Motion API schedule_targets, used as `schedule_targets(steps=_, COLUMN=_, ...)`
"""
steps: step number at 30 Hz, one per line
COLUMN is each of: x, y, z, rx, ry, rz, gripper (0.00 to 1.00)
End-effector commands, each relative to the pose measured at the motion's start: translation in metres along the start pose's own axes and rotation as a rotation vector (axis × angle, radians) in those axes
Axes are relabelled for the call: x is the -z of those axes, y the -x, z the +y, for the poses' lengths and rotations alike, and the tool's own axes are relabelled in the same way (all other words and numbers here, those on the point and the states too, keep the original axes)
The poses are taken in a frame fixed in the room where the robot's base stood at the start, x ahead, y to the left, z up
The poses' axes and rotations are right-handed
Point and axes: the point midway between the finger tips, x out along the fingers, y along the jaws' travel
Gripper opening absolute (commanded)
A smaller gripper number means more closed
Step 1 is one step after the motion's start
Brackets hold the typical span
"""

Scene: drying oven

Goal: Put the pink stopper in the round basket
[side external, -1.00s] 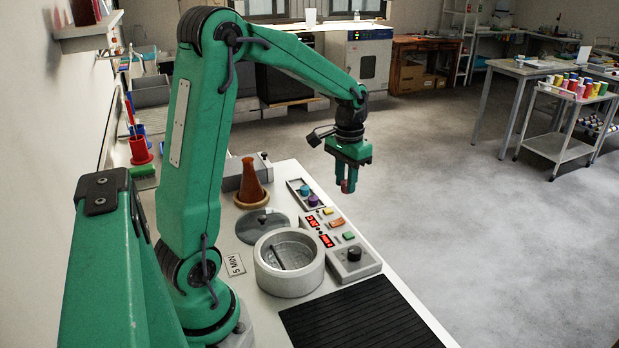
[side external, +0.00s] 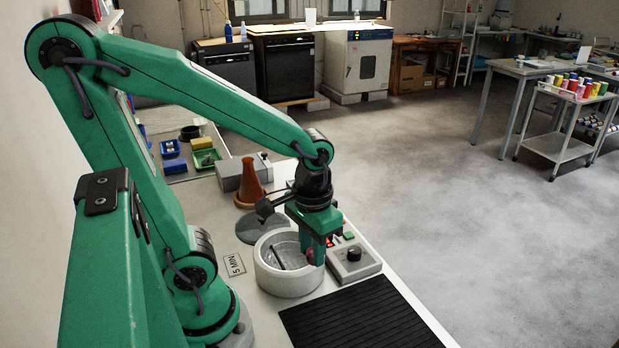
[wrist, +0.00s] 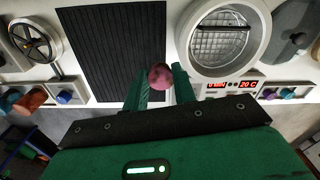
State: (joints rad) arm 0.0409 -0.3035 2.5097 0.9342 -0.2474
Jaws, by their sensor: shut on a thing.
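The pink stopper (wrist: 160,76) is held between my gripper's (wrist: 160,90) two fingertips in the wrist view. In the side view my gripper (side external: 312,255) points down at the right rim of the white round vessel (side external: 288,282), and the stopper (side external: 311,256) shows as a small dark pink spot at its tips. The round wire-mesh basket (wrist: 224,40) sits inside the vessel, up and right of the stopper in the wrist view. The vessel's top is uncovered. The exact height of the stopper over the rim is hard to tell.
A control box with a black knob (side external: 354,254) stands right of the vessel. A black ribbed mat (side external: 365,315) lies in front. A dark round lid (side external: 262,229) and a brown cone (side external: 249,185) stand behind. Red displays (wrist: 232,86) show beside the vessel.

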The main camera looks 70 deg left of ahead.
Motion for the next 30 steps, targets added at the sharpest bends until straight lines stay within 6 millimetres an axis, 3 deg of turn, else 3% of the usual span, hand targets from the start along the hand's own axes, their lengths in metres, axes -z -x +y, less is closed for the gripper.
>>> schedule_targets(steps=14, x=-0.006, y=-0.006, z=-0.003, rx=0.001, ry=0.003, rz=-0.002, gripper=0.05)
schedule_targets(steps=30, x=0.008, y=-0.035, z=-0.050, rx=0.000, ry=0.006, rz=-0.006, gripper=0.05)
